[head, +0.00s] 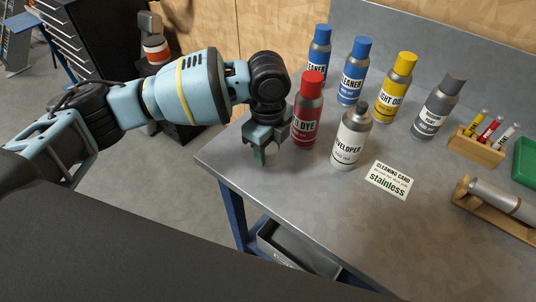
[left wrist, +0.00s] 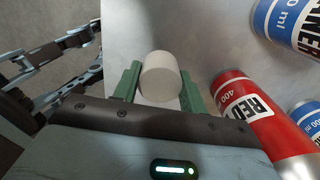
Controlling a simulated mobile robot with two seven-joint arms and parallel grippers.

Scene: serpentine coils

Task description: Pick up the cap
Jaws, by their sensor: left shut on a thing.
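The cap (left wrist: 160,77) is a plain white cylinder. In the left wrist view it sits between the two green fingers of my left gripper (left wrist: 158,90), which is shut on it. In the head view my left gripper (head: 265,154) points down over the left corner of the workbench, left of the red dye can, and only a small pale part of the cap (head: 271,147) shows by the fingers. I cannot tell whether the cap touches the bench. The white developer can (head: 349,143) stands upright with its nozzle uncovered. My right gripper is not in view.
The red dye can (head: 307,113) stands close to my left gripper. Blue cleaner cans (head: 353,78), a yellow can (head: 394,93) and a grey can (head: 436,109) stand behind. A cleaning card (head: 390,180) lies flat. The bench front (head: 330,220) is clear.

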